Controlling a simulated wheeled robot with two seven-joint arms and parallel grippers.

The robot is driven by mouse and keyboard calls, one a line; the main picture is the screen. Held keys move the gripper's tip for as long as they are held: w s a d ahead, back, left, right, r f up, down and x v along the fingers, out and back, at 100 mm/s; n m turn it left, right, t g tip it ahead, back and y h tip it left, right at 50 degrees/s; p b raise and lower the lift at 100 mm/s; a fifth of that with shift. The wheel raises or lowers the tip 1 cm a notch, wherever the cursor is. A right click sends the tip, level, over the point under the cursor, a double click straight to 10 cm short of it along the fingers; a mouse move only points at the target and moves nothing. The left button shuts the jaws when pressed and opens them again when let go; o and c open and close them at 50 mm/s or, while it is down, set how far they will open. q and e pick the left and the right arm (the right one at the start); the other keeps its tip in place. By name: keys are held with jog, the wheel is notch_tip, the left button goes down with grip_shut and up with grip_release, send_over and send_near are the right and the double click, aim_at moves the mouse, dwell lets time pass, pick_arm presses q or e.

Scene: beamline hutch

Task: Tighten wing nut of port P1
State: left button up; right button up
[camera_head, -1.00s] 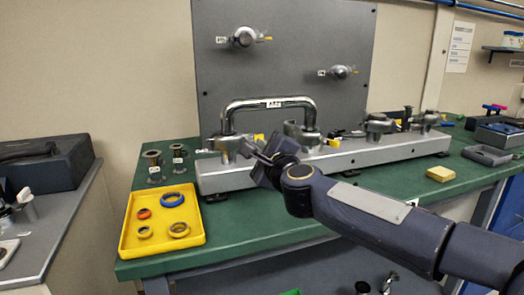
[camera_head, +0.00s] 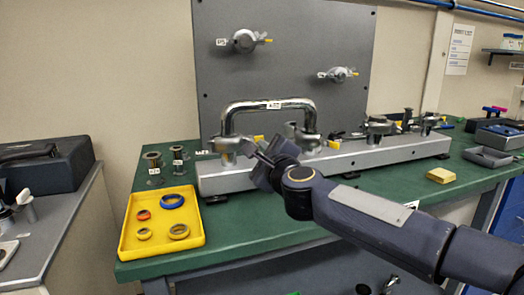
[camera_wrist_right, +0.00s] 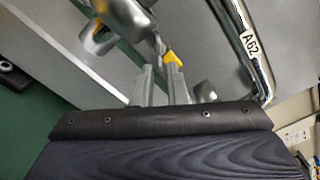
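The silver flange clamp (camera_head: 226,145) at the left end of the grey manifold bar (camera_head: 345,155) joins one leg of a chrome U-shaped pipe (camera_head: 268,105). A small white tag left of it is too small to read, so I cannot confirm it is P1. A yellow-marked wing nut (camera_head: 259,138) shows at its right side. My right gripper (camera_head: 262,156) is just in front of it. In the right wrist view, the two fingers (camera_wrist_right: 161,72) are apart, with the wing nut's yellow wing (camera_wrist_right: 173,57) at their tips. Whether they touch it is unclear. My left gripper is out of view.
A yellow tray (camera_head: 196,246) with several rings lies at the bench's left. Two metal fittings (camera_head: 153,162) stand behind it. More clamps (camera_head: 378,126) sit along the bar. A grey panel (camera_head: 290,60) rises behind. A yellow block (camera_head: 441,175) lies at right.

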jog(key=v, duration=0.7)
jog(key=shift+s, duration=0.35)
jog(key=shift+d, duration=0.1)
